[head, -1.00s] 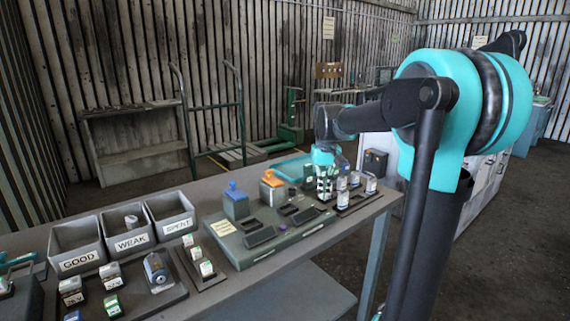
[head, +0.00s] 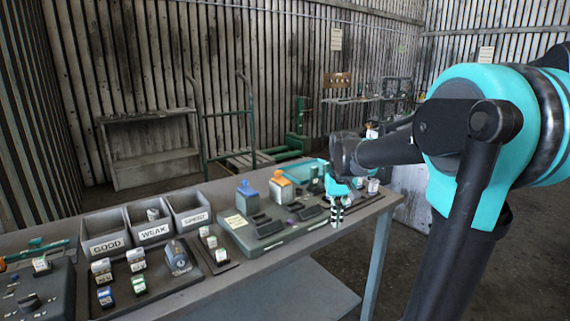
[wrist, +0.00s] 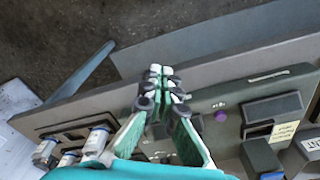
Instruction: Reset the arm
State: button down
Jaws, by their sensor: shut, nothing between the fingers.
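My gripper (head: 336,216) is at the right end of the workbench, pointing down near the front edge. Its fingers are shut with nothing between them. In the wrist view the closed fingertips (wrist: 161,76) meet over the front edge of the bench, beside the grey-green device panel (wrist: 215,95). My arm reaches in from the right side of the head view. Part of the bench's right end is hidden behind the gripper.
The workbench (head: 290,245) carries GOOD (head: 106,246), WEAK (head: 153,233) and SPENT (head: 195,218) bins, and a device with a blue-topped block (head: 247,198) and an orange-topped block (head: 281,188). White-capped cylinders (wrist: 98,138) stand close to my gripper. Open floor lies beyond the bench edge.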

jog(key=s+d+f+m+t, duration=0.1)
jog(key=s+d+f+t, duration=0.2)
jog(key=s+f, duration=1.2)
jog(key=s, duration=0.3)
jog(key=shift+f, duration=0.2)
